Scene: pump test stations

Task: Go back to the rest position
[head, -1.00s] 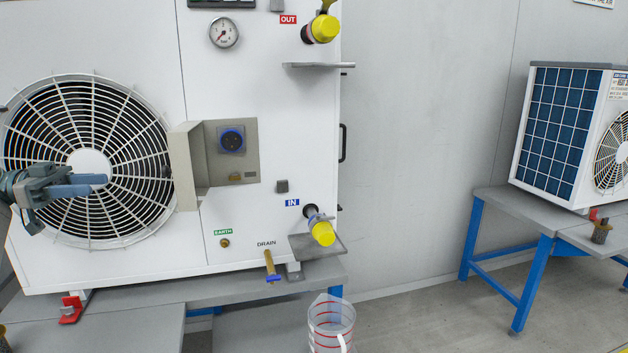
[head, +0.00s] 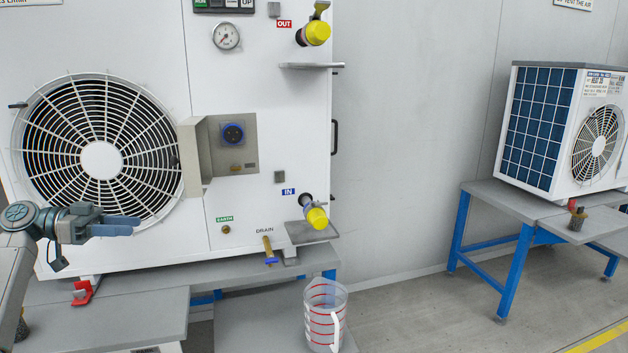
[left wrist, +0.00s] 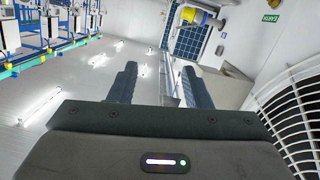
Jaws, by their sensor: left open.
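My left gripper (head: 115,226) is at the left of the head view, in front of the lower part of the white unit's fan grille (head: 60,150). In the left wrist view its two fingers (left wrist: 158,88) stand apart with nothing between them. The grille (left wrist: 298,115) shows at the right edge of that view, beside the gripper. My right gripper is in neither view.
The white pump unit (head: 265,120) stands on a grey bench (head: 130,315). A second unit (head: 540,125) is on a blue-legged table (head: 515,275); floor between is free.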

